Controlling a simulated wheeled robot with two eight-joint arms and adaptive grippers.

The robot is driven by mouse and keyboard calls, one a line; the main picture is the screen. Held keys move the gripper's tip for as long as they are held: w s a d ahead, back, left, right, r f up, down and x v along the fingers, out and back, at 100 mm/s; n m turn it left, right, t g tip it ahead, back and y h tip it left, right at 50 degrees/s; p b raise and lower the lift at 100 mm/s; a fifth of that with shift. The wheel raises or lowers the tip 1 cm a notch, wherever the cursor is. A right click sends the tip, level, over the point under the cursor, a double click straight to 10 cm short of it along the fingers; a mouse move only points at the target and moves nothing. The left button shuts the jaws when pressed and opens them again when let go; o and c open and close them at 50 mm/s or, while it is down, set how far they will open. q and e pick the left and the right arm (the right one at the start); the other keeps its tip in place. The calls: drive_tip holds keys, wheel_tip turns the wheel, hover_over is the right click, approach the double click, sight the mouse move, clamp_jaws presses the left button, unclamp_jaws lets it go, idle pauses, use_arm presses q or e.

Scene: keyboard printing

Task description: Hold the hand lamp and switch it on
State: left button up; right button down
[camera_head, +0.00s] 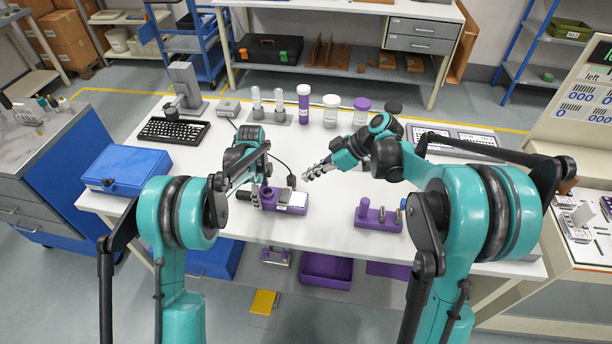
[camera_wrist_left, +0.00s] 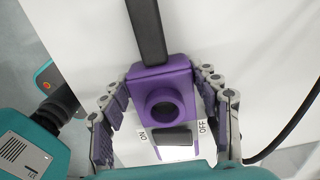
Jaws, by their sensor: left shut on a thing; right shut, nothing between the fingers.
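The hand lamp, purple with a round dark opening (camera_wrist_left: 163,102) and a black handle (camera_wrist_left: 147,32), lies on the white table. It also shows in the head view (camera_head: 269,197). My left gripper (camera_wrist_left: 163,115) is shut around its purple body, one finger on each side. A black rocker switch (camera_wrist_left: 172,138) sits below the opening, between ON and OFF labels. In the head view my left gripper (camera_head: 262,192) partly hides the lamp. My right gripper (camera_head: 309,173) is shut and empty, above the table to the right of the lamp.
A purple holder with small posts (camera_head: 379,217) stands to the right near the front edge. A keyboard (camera_head: 173,131) and a blue case (camera_head: 127,168) are at the left. A black cable (camera_head: 280,162) runs behind the lamp.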

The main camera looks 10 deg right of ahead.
use_arm(q)
drive_tip(key=o, duration=1.5)
drive_tip(key=shift+c, duration=0.2)
